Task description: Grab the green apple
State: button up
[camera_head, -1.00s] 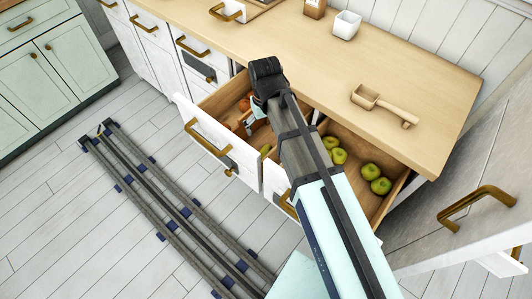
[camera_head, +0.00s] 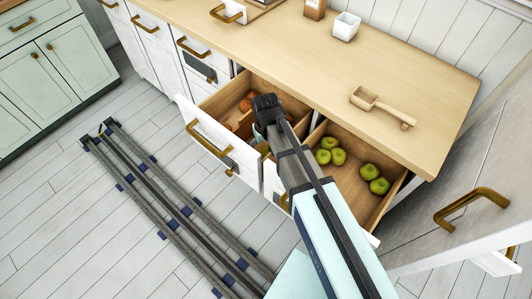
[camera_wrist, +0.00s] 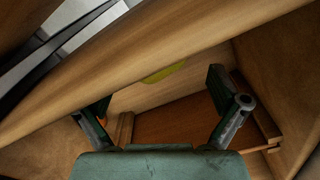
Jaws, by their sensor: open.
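Several green apples (camera_head: 338,156) lie in the right open drawer in the head view, in two groups. In the wrist view, a yellow-green round thing (camera_wrist: 164,73) shows ahead of my gripper, mostly hidden behind a wooden board; it looks like a green apple. My gripper (camera_wrist: 165,112) is open, with nothing between its two dark fingers.
The left drawer (camera_head: 211,140) holds orange-red round things (camera_head: 245,105). The wooden counter (camera_head: 300,63) overhangs the backs of both drawers. Wooden drawer walls lie close around the fingers.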

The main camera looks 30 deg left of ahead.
aim_at(266, 150)
jog(key=shift+f+p, duration=0.35)
jog(key=shift+f, duration=1.65)
jog(key=c, duration=1.3)
